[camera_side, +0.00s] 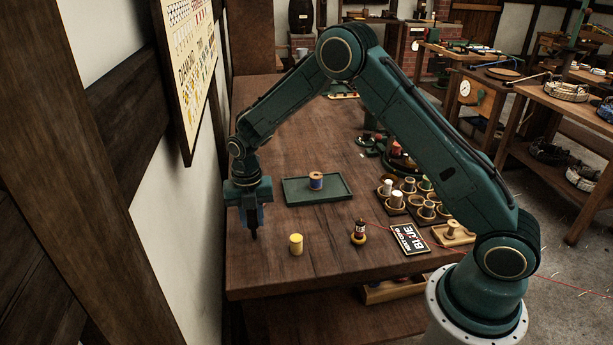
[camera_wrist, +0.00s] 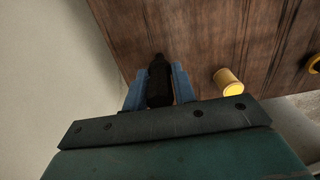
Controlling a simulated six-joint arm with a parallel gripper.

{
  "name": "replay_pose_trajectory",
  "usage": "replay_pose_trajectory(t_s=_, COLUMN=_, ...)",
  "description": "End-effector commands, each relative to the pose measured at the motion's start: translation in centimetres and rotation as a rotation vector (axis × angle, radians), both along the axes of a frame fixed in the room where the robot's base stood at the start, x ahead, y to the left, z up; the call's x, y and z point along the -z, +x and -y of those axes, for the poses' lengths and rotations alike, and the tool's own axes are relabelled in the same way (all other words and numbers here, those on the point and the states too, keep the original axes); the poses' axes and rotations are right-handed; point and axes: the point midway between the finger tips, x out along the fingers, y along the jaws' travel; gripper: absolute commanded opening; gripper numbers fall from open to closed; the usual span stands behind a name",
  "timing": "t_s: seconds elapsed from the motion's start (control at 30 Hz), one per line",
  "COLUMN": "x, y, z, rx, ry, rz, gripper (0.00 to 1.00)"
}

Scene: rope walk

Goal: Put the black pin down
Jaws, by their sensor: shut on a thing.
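My gripper (camera_side: 253,224) is near the left end of the wooden table, by the wall. It is shut on the black pin (camera_side: 254,235), whose dark lower end shows below the fingers. In the wrist view the black pin (camera_wrist: 159,80) sits between the two blue fingers of my gripper (camera_wrist: 158,88).
A yellow spool (camera_side: 296,244) stands close to the right of my gripper; it also shows in the wrist view (camera_wrist: 228,82). A green tray (camera_side: 300,192) holding a blue-wound spool (camera_side: 316,181) lies behind.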

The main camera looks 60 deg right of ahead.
Motion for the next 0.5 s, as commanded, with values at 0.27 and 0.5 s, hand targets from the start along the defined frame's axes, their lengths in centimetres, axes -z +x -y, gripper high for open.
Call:
replay_pose_trajectory(t_s=0.27, x=0.28, y=0.00, z=0.00, rx=0.000, ry=0.000, rz=0.000, gripper=0.36)
replay_pose_trajectory(t_s=0.5, x=0.25, y=0.00, z=0.00, rx=0.000, ry=0.000, rz=0.000, gripper=0.48)
